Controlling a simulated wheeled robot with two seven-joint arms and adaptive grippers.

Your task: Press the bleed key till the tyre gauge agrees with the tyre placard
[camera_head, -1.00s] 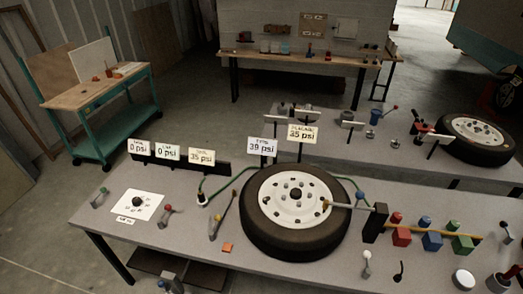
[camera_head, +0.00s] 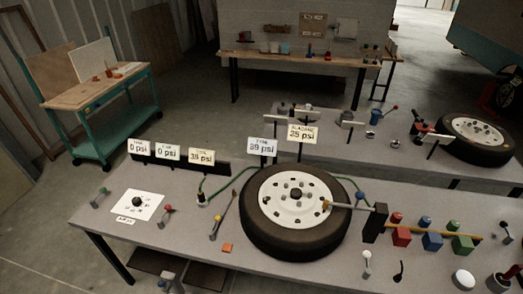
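The tyre gauge sign (camera_head: 262,147) reads about 39 psi, behind the black tyre with a white wheel (camera_head: 294,247) lying flat on the bench. The tyre placard (camera_head: 303,134), just right of the gauge sign, appears to read 25 or 35 psi; the digits are blurred. No label marks the bleed key, and I cannot tell which small lever it is. A long yellow-tipped lever (camera_head: 222,217) stands left of the tyre. A small grey shape (camera_head: 170,284) at the bottom edge may be part of my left gripper; its fingers are unclear. My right gripper is not in view.
Several psi signs (camera_head: 168,153) stand on a black rail at the back left. Red, blue and green blocks (camera_head: 432,240) sit at the right. A white plate (camera_head: 137,205) and small levers are at the left. A second bench holds another tyre (camera_head: 474,139).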

